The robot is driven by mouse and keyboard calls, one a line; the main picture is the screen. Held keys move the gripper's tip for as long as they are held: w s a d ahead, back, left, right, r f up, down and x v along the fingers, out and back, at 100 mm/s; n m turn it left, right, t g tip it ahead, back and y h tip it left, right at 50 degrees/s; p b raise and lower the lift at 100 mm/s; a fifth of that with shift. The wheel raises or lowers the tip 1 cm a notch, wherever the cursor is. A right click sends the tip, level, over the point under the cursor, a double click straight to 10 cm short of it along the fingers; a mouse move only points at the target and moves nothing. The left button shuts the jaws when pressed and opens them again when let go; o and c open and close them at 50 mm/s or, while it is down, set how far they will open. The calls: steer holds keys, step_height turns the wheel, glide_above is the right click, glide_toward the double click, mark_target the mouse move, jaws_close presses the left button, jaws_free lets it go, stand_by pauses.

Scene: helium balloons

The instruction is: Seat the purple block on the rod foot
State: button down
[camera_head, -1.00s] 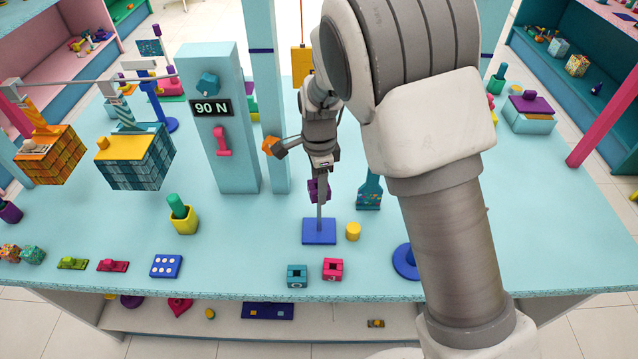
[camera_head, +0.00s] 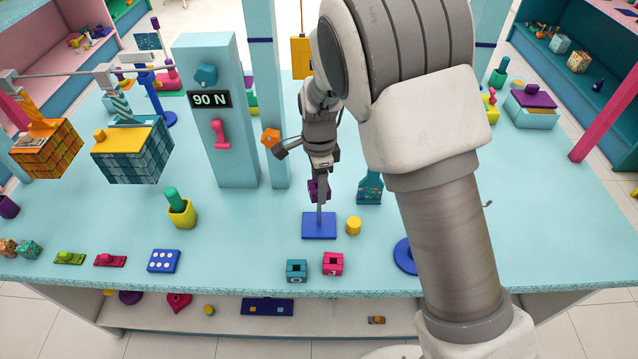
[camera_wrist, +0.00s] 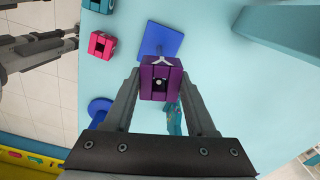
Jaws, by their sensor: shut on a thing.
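The purple block (camera_head: 318,190) is between the fingers of my gripper (camera_head: 318,180); in the wrist view the block (camera_wrist: 161,80) shows a pale round spot in its slotted face, and both fingers (camera_wrist: 161,85) press its sides. A grey rod (camera_head: 319,214) rises from the flat blue square foot (camera_head: 319,230) on the table. The block is at the upper part of the rod, above the foot and apart from it. In the wrist view the blue foot (camera_wrist: 160,37) lies just beyond the block. Whether the rod runs through the block or its slot is hard to tell.
A yellow cylinder (camera_head: 354,226) stands close to the right of the foot. Teal (camera_head: 297,270) and pink (camera_head: 333,263) blocks with holes sit in front. A teal post marked 90 N (camera_head: 215,110) stands to the left. A blue disc (camera_head: 405,256) lies to the right.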

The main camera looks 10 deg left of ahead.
steer(key=shift+f+b, duration=2.8)
steer(key=shift+f, duration=1.55)
steer(key=shift+r, duration=0.2)
steer(key=shift+r+p, duration=4.35)
steer(key=shift+r, duration=1.65)
